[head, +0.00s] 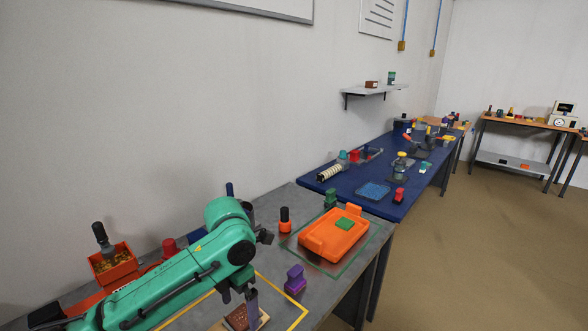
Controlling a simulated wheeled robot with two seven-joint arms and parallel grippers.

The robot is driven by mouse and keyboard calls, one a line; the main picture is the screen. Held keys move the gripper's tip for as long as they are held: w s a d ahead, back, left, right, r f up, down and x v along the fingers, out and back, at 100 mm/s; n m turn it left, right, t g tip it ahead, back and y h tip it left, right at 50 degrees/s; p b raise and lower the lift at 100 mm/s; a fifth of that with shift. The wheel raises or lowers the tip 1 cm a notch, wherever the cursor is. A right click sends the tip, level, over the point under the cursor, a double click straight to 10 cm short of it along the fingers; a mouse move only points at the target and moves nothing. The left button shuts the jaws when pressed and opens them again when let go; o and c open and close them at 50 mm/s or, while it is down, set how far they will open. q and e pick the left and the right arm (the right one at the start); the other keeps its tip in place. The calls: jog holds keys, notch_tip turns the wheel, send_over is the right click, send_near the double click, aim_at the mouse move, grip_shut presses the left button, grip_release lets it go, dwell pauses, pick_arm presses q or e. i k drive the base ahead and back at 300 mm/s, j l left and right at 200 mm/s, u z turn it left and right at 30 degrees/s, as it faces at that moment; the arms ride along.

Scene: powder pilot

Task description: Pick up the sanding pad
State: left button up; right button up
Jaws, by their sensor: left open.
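A reddish-brown pad (237,318) lies on a light wooden board (262,318) at the bottom of the head view, on the near grey bench. It looks like the sanding pad, but its lower part is cut off by the picture edge. My left gripper (246,300) is open and points down just above and beside the pad. A dark finger hides part of the board. I cannot tell whether it touches the pad. My right gripper is out of view.
A purple block (295,280) stands right of my gripper. An orange bin (113,263) is at left. The blue bench (373,165) lies beyond.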

aim_at(296, 281)
jog(key=k+l, duration=0.15)
jog(key=k, duration=0.25)
jog(key=k+l, duration=0.15)
jog(key=k, duration=0.25)
jog(key=k+l, duration=0.15)
jog(key=k, duration=0.25)
